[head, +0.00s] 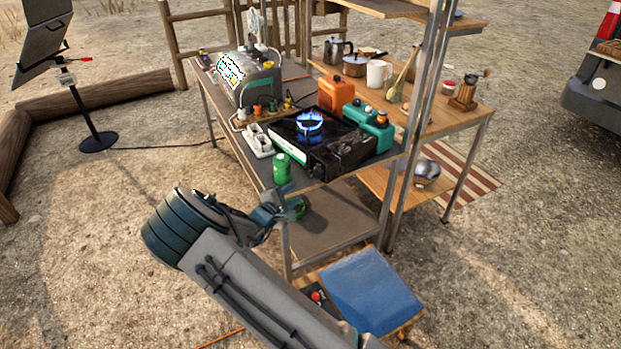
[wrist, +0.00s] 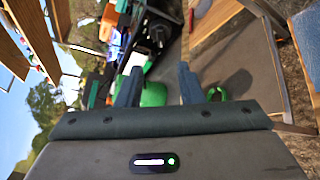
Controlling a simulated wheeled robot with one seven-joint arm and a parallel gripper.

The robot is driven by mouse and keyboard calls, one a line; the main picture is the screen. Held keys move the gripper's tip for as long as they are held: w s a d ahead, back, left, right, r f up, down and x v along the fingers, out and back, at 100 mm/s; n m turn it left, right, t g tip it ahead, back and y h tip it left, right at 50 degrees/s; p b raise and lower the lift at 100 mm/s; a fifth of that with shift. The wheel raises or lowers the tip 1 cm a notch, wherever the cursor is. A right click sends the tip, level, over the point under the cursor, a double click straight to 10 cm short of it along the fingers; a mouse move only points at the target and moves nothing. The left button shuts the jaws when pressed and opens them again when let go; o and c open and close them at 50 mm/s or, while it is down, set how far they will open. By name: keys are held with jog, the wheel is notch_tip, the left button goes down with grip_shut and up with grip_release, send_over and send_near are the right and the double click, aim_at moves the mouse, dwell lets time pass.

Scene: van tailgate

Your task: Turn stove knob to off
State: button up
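The black camping stove (head: 345,158) stands on the metal table, with a blue flame (head: 310,121) burning on its burner. It also shows at the top of the wrist view (wrist: 158,28). Its knob is dark against the black body, and its setting is too small to read. My gripper (head: 292,200) is below and in front of the stove, near the table's front edge, apart from the stove. In the wrist view my gripper (wrist: 159,72) has its two fingers spread, with nothing clearly held between them.
A green can (head: 282,168) stands near the table's front edge, close to my gripper. A blue box (head: 370,290) sits low in front.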

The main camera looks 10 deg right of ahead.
aim_at(314, 176)
jog(key=p+x, duration=0.1)
jog(key=x, duration=1.1)
jog(key=shift+f, duration=0.15)
grip_shut()
